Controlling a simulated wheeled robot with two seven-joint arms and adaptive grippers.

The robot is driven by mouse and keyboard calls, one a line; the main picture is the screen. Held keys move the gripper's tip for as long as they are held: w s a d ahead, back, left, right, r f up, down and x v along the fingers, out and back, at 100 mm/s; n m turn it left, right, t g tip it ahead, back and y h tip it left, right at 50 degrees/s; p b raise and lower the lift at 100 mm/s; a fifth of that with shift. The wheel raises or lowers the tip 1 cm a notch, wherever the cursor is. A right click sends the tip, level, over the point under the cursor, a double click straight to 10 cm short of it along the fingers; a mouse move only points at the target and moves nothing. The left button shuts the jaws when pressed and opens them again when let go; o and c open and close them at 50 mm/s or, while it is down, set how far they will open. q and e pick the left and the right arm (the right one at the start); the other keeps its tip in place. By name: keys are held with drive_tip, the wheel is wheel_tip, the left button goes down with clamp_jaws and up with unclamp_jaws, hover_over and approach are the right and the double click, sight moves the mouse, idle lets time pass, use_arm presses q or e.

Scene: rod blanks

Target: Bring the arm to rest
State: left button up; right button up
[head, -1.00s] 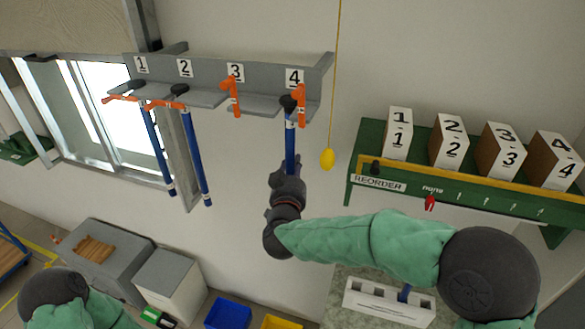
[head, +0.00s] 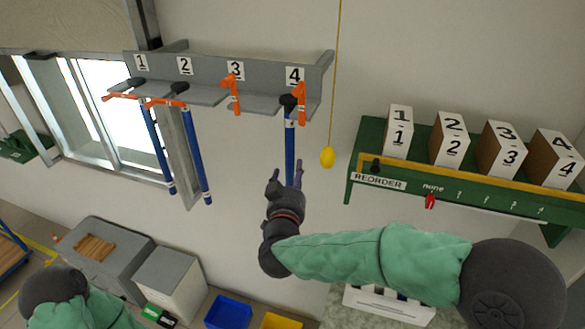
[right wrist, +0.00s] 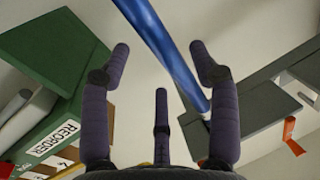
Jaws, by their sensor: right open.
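My right gripper (head: 287,176) is open, just below the blue rod (head: 290,145) that hangs in slot 4 of the grey wall rack (head: 215,72). In the right wrist view the open fingers (right wrist: 162,65) hold nothing, and the blue rod (right wrist: 165,45) passes beyond them. The rod hangs upright from a black top by the orange latch (head: 302,103). My green-sleeved right arm comes in from the right. My left arm shows only as a green sleeve and dark joint at the bottom left; its gripper is out of view.
Blue rods hang at slots 1 (head: 157,150) and 2 (head: 196,155); slot 3 is empty. A yellow pull knob (head: 327,157) hangs right of the gripper. The green reorder shelf (head: 355,165) with numbered boxes is at right. A white slotted block (head: 390,305) sits below my right arm.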

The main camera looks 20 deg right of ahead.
drive_tip(key=v, duration=0.8)
wheel_tip(320, 180, down, 43)
drive_tip(key=w+a+n+g+y+b, duration=0.25)
drive_tip(key=g+y+b, duration=0.35)
drive_tip(key=b, duration=0.9)
drive_tip(key=s+f+g+y+b, duration=0.1)
drive_tip(key=s+f+g+b, duration=0.2)
drive_tip(key=s+f, duration=0.4)
drive_tip(key=s+f+g+y+b, duration=0.2)
drive_tip(key=s+f, duration=0.6)
drive_tip(key=f, duration=0.9)
drive_tip(key=s+a+f+g+y+b, duration=0.1)
drive_tip(key=s+f+g+b, duration=0.4)
drive_tip(key=f, duration=0.7)
drive_tip(key=s+b, duration=0.2)
drive_tip(key=shift+s+f+m+b, duration=0.15)
drive_tip(key=shift+m+b, duration=0.2)
drive_tip(key=shift+b, duration=0.05)
drive_tip(key=shift+a, duration=0.1)
